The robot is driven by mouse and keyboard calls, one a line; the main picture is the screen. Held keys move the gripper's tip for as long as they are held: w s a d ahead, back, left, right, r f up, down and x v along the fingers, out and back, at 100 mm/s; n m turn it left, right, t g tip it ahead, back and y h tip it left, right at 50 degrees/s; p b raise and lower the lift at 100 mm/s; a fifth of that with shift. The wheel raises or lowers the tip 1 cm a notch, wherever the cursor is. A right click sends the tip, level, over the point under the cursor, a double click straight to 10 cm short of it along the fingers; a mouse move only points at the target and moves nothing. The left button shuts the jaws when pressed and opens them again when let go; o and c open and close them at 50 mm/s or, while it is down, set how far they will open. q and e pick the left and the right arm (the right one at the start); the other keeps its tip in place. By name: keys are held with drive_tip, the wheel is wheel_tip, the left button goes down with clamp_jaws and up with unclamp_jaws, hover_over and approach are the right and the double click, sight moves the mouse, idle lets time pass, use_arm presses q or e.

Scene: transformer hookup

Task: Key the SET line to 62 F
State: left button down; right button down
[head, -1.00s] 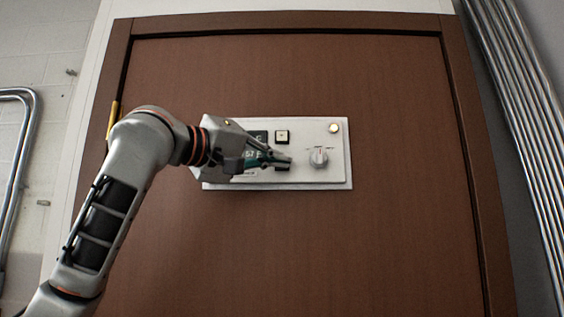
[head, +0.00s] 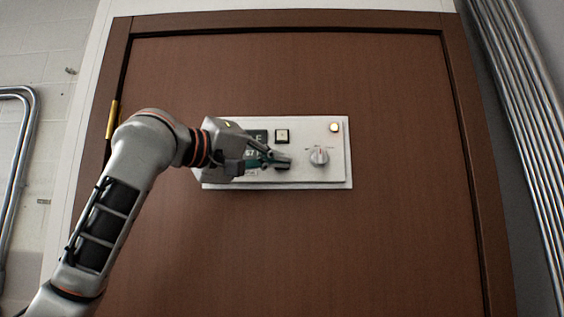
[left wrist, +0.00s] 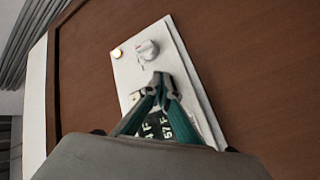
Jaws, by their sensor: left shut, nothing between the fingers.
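A pale control panel (head: 318,178) is fixed to a brown door. Its dark display (left wrist: 167,122) is partly hidden by my gripper; in the left wrist view one line reads 57 F and the other ends in 4 F. The line labels are not readable. The upper square button (head: 282,136) is clear, and also shows in the left wrist view (left wrist: 133,97). The lower dark button (head: 282,167) is partly covered by my left gripper (head: 286,160). That gripper is shut and empty, its tips at the lower button; contact cannot be told. My right gripper is out of view.
A grey knob (head: 319,157) sits right of the buttons, and a round lamp (head: 334,128) glows at the panel's upper right. The brown door (head: 300,250) is bare around the panel. Metal pipes (head: 525,130) run along the right wall.

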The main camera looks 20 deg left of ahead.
use_arm(q)
drive_tip(key=shift+w+a, duration=0.1)
drive_tip(key=shift+w, duration=0.1)
drive_tip(key=shift+s, duration=0.1)
idle(0.4)
drive_tip(key=shift+s+d+b, duration=0.25)
drive_tip(key=shift+s+b, duration=0.05)
drive_tip(key=shift+s, duration=0.45)
drive_tip(key=s+b, duration=0.1)
drive_tip(key=s, duration=0.1)
drive_tip(key=s+d, duration=0.1)
drive_tip(key=s, duration=0.1)
drive_tip(key=shift+s+d+b, duration=0.2)
drive_tip(key=shift+s+b, duration=0.15)
drive_tip(key=shift+s, duration=0.05)
idle(1.8)
